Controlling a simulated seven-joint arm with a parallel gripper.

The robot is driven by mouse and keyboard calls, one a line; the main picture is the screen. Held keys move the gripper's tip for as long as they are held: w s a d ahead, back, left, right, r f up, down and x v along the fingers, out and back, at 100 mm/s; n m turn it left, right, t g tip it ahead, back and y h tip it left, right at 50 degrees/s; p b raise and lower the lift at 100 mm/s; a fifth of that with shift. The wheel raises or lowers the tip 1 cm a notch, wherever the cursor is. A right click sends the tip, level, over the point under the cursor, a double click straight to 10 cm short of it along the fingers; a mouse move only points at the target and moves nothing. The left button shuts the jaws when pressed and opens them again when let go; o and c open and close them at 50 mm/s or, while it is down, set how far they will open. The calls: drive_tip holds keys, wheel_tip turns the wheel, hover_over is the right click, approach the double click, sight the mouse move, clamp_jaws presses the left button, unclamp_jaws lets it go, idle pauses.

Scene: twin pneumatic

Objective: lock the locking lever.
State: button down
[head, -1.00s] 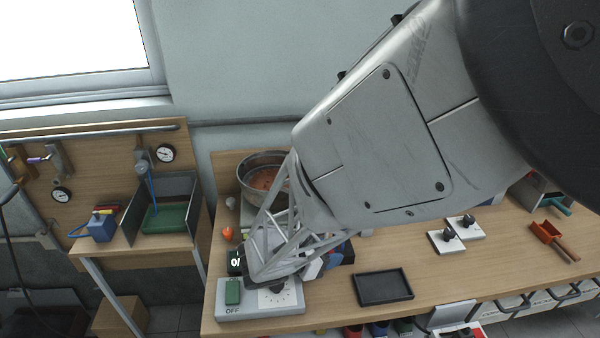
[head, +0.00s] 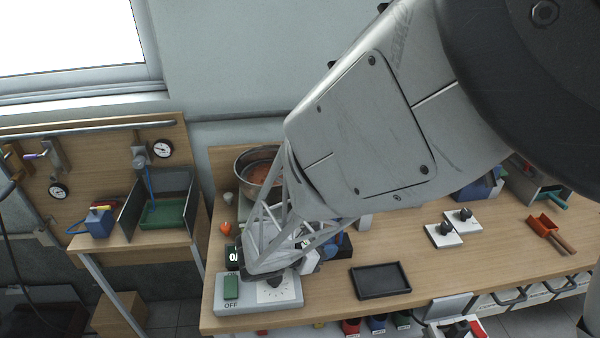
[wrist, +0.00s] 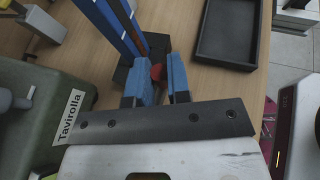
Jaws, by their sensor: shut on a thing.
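In the wrist view my gripper (wrist: 158,74) has two blue fingers closed on a small red part (wrist: 157,72). The red part sits over a dark block (wrist: 128,76) on the wooden bench, with long blue bars (wrist: 108,20) just beyond. I cannot tell whether the red part is the locking lever's end. The lever's shape and lock position are not visible. In the head view my arm hides the fingers and most of what they hold.
A grey control box (head: 240,304) marked OFF stands at the bench's front left. A black tray (head: 381,280) lies to its right. A metal bowl (head: 250,163) stands behind. In the wrist view a green box (wrist: 30,125) labelled Tavirolla is close on the left.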

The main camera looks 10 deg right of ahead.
drive_tip(key=m+g, duration=0.1)
drive_tip(key=g, duration=0.1)
drive_tip(key=s+m+g, duration=0.1)
drive_tip(key=m+g, duration=0.1)
drive_tip(key=s+m+g, duration=0.1)
drive_tip(key=m+g, duration=0.1)
drive_tip(key=shift+a+h, duration=0.35)
drive_tip(key=shift+h, duration=0.05)
drive_tip(key=shift+s+a+m+g+y, duration=0.25)
drive_tip(key=shift+s+m+g+y, duration=0.05)
drive_tip(key=shift+m+g, duration=0.65)
drive_tip(key=shift+s+a+m+g+y, duration=0.25)
drive_tip(key=shift+a+m+g+y, duration=0.05)
drive_tip(key=shift+m+g, duration=0.65)
drive_tip(key=shift+s+a+m+g+y, duration=0.3)
drive_tip(key=shift+m+g, duration=0.5)
drive_tip(key=shift+g, duration=0.2)
drive_tip(key=c, duration=1.1)
unclamp_jaws()
drive_tip(key=shift+v, duration=3.85)
